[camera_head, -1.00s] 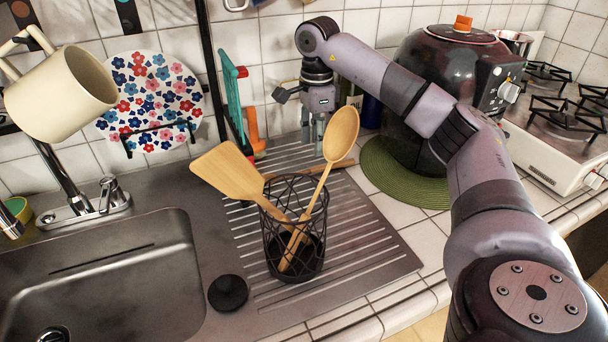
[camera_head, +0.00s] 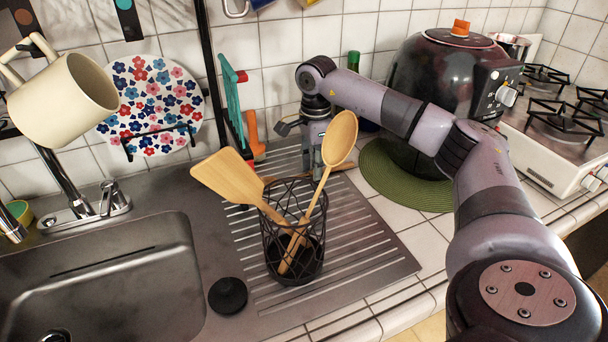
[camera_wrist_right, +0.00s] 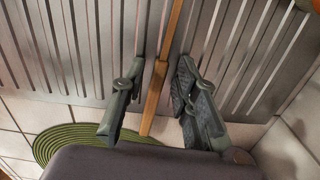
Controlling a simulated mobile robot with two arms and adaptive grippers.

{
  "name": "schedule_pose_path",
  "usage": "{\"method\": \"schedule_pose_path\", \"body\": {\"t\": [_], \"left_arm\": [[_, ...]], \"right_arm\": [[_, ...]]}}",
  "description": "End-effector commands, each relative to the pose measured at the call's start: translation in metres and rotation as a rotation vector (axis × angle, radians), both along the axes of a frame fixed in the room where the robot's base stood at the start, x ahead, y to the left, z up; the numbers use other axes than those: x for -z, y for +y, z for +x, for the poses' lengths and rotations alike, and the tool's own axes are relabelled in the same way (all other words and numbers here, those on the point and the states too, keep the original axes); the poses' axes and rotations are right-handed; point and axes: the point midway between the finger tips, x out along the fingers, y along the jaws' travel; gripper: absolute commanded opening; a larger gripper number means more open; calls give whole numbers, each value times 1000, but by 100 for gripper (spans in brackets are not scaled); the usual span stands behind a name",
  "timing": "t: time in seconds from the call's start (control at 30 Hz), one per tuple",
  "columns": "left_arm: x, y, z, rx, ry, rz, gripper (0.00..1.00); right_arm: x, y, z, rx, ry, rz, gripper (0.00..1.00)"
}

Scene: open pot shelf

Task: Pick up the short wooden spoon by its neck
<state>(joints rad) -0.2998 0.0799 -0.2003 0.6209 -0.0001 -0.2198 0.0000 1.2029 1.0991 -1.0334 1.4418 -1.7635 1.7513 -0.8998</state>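A thin wooden utensil (camera_head: 344,167) lies on the drainboard behind the wire holder, apparently the short spoon. Its bowl cannot be made out. In the right wrist view its wooden shaft (camera_wrist_right: 154,98) runs between my fingers, with a thicker section toward the bottom. My right gripper (camera_head: 313,162) is low over the drainboard, partly hidden behind the upright spoon. In the wrist view my right gripper (camera_wrist_right: 161,68) is open, with a finger on either side of the shaft and gaps visible. My left gripper is not in view.
A wire holder (camera_head: 268,238) with a wooden spatula (camera_head: 228,176) and a larger wooden spoon (camera_head: 339,138) stands in front of my right gripper. The sink (camera_head: 110,285) is at left.

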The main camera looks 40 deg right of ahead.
Motion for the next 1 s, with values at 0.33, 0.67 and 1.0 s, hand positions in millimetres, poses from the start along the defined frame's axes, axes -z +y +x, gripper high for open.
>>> {"method": "schedule_pose_path", "body": {"t": [0.33,0.67,1.0], "left_arm": [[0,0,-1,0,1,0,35],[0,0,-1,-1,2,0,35],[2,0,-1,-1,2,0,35]], "right_arm": [[0,0,0,0,0,0,2],[0,0,0,0,0,0,0],[-47,1,2,-1,-5,2,0]]}}
